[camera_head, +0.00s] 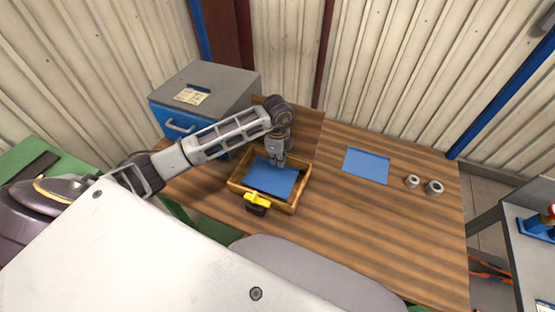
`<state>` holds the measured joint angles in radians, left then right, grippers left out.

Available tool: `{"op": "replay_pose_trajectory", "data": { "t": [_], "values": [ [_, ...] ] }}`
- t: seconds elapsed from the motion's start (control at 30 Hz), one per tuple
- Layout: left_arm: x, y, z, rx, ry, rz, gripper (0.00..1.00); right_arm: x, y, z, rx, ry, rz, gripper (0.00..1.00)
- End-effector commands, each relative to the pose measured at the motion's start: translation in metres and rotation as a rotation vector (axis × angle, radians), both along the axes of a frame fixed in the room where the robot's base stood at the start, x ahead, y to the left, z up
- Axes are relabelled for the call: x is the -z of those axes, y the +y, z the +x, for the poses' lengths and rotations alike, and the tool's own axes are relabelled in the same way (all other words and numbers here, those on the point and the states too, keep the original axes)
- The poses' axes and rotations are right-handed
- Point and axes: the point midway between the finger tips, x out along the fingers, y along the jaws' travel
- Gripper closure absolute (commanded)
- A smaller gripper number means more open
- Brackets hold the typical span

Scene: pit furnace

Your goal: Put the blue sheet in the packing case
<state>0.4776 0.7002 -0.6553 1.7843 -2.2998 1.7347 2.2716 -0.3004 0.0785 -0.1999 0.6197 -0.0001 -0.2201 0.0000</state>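The packing case (300,193) is a small wooden box with its lid (302,128) standing open at the back and a yellow latch (257,199) on its front. A flat blue sheet (268,178) lies inside it, covering most of the floor. A second flat blue rectangle (367,166) lies on the table to the right of the case. My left gripper (277,163) points down over the back part of the case, at the far edge of the blue sheet inside. Its fingertips are too small to tell whether they grip the sheet. My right gripper is out of view.
The wooden table (390,230) has free room right of the case. Two small metal rings (412,181) (434,187) stand near its right end. A grey and blue cabinet (205,92) stands behind left. A corrugated wall closes off the back.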

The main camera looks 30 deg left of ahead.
Motion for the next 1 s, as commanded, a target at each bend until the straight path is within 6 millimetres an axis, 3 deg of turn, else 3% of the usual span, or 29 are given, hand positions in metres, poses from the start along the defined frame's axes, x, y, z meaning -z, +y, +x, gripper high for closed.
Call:
{"op": "replay_pose_trajectory", "data": {
  "t": [0.17, 0.27, 0.73, 1.0],
  "values": [
    [0.001, 0.0, 0.0, 0.0, 0.0, 0.0, 1.0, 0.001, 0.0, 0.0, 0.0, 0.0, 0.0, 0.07],
    [0.001, 0.0, 0.0, 0.0, 0.0, 0.0, 0.86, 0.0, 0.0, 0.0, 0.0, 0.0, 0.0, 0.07],
    [-0.002, 0.0, 0.0, 0.0, 0.0, 0.0, 0.86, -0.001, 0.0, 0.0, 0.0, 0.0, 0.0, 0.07],
    [-0.021, 0.0, 0.001, 0.0, -0.003, 0.0, 0.86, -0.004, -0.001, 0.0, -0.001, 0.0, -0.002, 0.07]
  ]
}}
